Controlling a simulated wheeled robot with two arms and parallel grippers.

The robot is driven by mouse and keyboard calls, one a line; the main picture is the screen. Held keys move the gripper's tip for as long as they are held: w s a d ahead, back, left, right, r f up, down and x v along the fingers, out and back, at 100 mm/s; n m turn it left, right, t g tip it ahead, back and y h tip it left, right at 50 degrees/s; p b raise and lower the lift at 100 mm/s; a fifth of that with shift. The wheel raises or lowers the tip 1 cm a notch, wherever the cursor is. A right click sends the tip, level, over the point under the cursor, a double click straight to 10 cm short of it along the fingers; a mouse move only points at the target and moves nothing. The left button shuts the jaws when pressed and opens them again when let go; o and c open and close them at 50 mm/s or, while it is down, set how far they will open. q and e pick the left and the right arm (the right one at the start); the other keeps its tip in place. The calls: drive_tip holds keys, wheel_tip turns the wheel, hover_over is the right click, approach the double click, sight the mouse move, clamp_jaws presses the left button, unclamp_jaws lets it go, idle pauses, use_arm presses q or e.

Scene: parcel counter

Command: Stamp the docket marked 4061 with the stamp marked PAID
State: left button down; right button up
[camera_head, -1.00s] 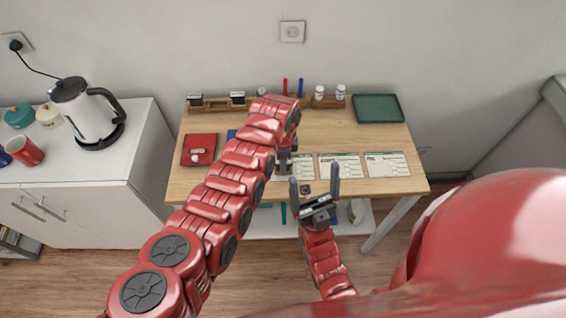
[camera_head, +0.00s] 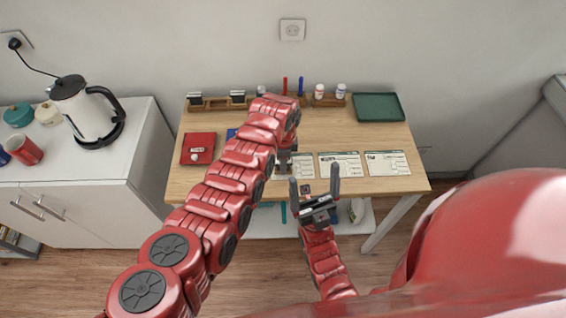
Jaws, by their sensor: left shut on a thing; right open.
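Three white dockets lie in a row on the wooden counter: the left docket (camera_head: 299,173), partly hidden by my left gripper, the middle docket (camera_head: 341,166) and the right docket (camera_head: 387,164). Their numbers are too small to read. My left gripper (camera_head: 284,164) is over the left docket, shut on a stamp that is mostly hidden; its marking and any contact with the paper cannot be told. Other stamps (camera_head: 237,97) stand in a wooden rack (camera_head: 215,104) at the back left. My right gripper (camera_head: 315,190) is open and empty by the counter's front edge.
A red pad (camera_head: 198,148) lies at the counter's left; a blue item (camera_head: 231,133) is mostly behind my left arm. Pens (camera_head: 301,86) and small bottles (camera_head: 340,92) stand at the back. A green tray (camera_head: 379,108) is back right. A kettle (camera_head: 88,115) stands on the left cabinet.

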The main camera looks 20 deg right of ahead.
use_arm(q)
drive_tip(key=shift+r+p, duration=0.85)
drive_tip(key=shift+r, duration=0.1)
drive_tip(key=shift+r+p, duration=1.25)
drive_tip(key=shift+r, duration=0.75)
